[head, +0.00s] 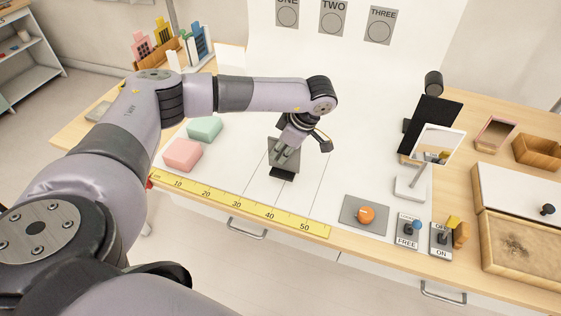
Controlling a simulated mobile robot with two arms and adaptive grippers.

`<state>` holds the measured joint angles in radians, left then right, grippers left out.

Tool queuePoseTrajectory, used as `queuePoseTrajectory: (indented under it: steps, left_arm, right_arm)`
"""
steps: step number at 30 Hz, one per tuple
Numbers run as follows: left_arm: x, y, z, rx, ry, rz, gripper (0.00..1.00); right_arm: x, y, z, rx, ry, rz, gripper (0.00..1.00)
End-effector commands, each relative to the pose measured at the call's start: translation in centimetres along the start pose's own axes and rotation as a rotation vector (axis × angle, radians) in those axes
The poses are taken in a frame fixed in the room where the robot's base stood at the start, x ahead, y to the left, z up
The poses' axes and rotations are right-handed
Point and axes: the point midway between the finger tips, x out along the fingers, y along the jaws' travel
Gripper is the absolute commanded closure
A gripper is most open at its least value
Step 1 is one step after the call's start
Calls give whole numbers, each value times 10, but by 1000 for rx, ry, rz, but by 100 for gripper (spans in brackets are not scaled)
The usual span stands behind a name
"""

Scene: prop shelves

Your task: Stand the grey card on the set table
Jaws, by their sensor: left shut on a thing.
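The grey card (292,163) is upright over the white surface of the set table (310,198), between thin marked lines. My left gripper (284,152) reaches down from above and is shut on it. A dark patch (282,174) shows directly below the card; I cannot tell whether it is a base or shadow, or whether the card touches the table. The gripper covers part of the card. My right gripper is not in view.
A yellow ruler (240,204) runs along the front edge. Pink (183,155) and green (205,129) blocks lie left. An orange button (366,214), two switches (408,229) and a mirror (438,145) stand right. White surface around the card is clear.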

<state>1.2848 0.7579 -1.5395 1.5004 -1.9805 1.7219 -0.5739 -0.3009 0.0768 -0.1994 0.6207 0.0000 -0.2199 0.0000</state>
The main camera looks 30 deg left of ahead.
Motion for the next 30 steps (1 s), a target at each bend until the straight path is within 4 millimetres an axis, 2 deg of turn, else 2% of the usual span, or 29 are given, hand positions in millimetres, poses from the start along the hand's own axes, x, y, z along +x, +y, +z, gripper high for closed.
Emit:
queuePoseTrajectory:
  steps: [5, 13, 23, 24, 30]
  left_arm:
    - [11, 0, 5, 0, 0, -1, 100]
    - [44, 0, 18, 1, 1, -2, 100]
    - [48, 0, 20, 1, 0, 1, 100]
    - [48, 0, 20, 1, 0, 1, 93]
    - [48, 0, 20, 1, 0, 0, 79]
  right_arm:
    - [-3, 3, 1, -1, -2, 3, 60]
    - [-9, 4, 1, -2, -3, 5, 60]
    - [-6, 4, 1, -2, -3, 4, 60]
    - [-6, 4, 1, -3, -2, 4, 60]
    - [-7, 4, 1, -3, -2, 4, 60]
